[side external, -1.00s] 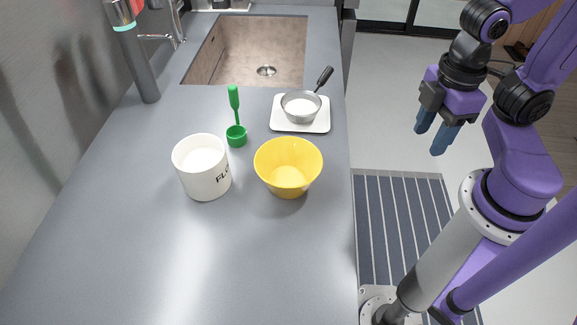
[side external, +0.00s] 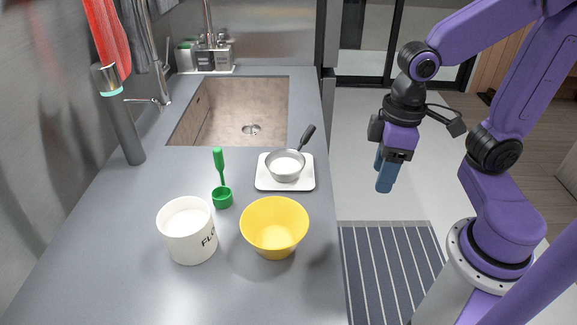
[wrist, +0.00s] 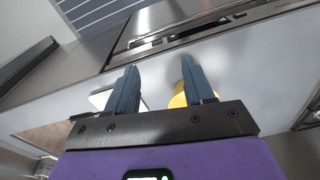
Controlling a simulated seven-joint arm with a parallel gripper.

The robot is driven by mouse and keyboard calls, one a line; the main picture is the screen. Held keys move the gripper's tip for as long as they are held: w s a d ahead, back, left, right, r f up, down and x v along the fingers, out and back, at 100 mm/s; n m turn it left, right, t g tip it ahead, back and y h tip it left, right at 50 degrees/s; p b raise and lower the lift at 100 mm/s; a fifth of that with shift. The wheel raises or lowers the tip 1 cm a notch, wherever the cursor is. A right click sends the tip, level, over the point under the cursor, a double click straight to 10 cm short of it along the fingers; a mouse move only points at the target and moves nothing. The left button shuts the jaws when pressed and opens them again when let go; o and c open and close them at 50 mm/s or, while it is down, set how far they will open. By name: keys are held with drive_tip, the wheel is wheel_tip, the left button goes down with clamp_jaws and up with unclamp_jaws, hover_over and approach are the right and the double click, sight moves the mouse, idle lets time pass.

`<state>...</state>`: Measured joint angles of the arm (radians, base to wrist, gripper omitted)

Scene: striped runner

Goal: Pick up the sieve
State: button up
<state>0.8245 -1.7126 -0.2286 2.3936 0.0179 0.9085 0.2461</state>
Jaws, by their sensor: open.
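The sieve (side external: 285,166) is a small grey metal bowl with a black handle pointing up and to the right. It rests on a white square tray (side external: 264,185) on the grey counter, near the sink. My gripper (side external: 384,180) is to the right of the sieve, past the counter's right edge, with its blue fingers pointing down. In the wrist view my gripper (wrist: 158,85) is open, with nothing between its fingers. The sieve is not clearly visible there; part of the white tray (wrist: 100,98) shows behind the left finger.
A tall grey cylinder (side external: 122,125) stands at left.

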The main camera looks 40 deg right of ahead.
drive_tip(key=w+d+r+m, duration=0.2)
drive_tip(key=w+m, duration=0.8)
drive_tip(key=w, duration=0.3)
drive_tip(key=m+t, duration=0.2)
drive_tip(key=m, duration=1)
approach(307, 134)
drive_tip(key=x, duration=0.5)
drive_tip(key=d+x, duration=0.1)
drive_tip(key=x, duration=0.1)
drive_tip(key=shift+s+f, duration=0.2)
drive_tip(key=shift+f, duration=0.2)
drive_tip(key=shift+w+a+f, duration=0.2)
drive_tip(key=shift+f, duration=0.4)
drive_tip(key=shift+w+a+f, duration=0.2)
drive_tip(key=shift+a+f, duration=0.05)
drive_tip(key=shift+f, duration=0.35)
drive_tip(key=shift+w+a+f, duration=0.2)
drive_tip(key=shift+f, duration=0.4)
drive_tip(key=shift+w+f, duration=0.2)
drive_tip(key=shift+f, duration=0.5)
clamp_jaws()
